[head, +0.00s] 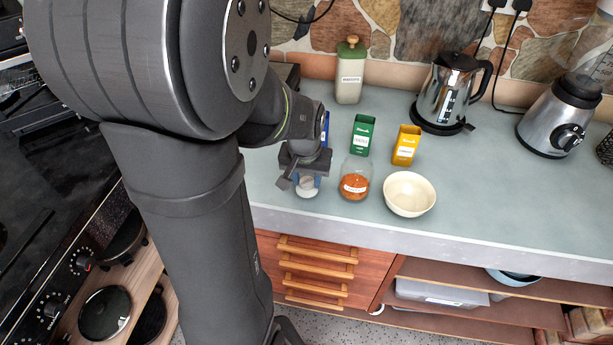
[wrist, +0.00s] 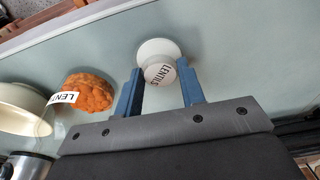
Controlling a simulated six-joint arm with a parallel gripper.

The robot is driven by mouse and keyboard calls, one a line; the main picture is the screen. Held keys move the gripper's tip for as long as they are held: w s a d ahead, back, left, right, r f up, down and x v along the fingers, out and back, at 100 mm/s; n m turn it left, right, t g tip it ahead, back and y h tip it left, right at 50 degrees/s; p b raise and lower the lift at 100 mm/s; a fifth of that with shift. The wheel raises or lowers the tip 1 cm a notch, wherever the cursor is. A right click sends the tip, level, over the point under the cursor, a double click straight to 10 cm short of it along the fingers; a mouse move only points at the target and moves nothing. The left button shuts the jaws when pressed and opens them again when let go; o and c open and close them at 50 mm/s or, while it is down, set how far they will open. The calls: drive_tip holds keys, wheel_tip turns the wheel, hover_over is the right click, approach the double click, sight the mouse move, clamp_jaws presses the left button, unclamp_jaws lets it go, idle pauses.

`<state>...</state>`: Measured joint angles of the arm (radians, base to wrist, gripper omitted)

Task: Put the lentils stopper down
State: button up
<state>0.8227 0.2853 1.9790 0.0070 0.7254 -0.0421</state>
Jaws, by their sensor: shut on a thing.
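The lentils stopper (wrist: 157,55) is a white knob with a wide pale disc and a "LENTILS" label. In the wrist view it sits between the blue fingers of my gripper (wrist: 160,88), which is shut on it. In the head view the stopper (head: 307,188) shows below my gripper (head: 305,180), close over the front part of the counter; I cannot tell whether it touches the surface. The glass lentils jar (head: 355,186), with orange contents and no stopper on it, stands just right of my gripper. The jar also shows in the wrist view (wrist: 90,94).
A cream bowl (head: 409,194) stands right of the jar. Behind are a green tin (head: 362,134), a yellow tin (head: 406,146) and a partly hidden blue tin (head: 326,126). A green-topped canister (head: 350,78), kettle (head: 447,92) and blender (head: 556,122) stand farther back. The counter's right front is clear.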

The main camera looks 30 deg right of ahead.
sight(305, 193)
drive_tip(key=o, duration=1)
wheel_tip(305, 193, up, 12)
drive_tip(key=s+a, duration=0.1)
drive_tip(key=shift+s+a, duration=0.15)
drive_tip(key=f, duration=0.4)
drive_tip(key=d+f, duration=0.1)
drive_tip(key=f, duration=0.3)
drive_tip(key=w+f, duration=0.1)
drive_tip(key=f, duration=0.3)
drive_tip(key=shift+w+d+f, duration=0.1)
drive_tip(key=shift+d+f, duration=0.05)
drive_tip(key=shift+f, duration=0.05)
drive_tip(key=shift+w+r, duration=0.1)
drive_tip(key=shift+r, duration=1.05)
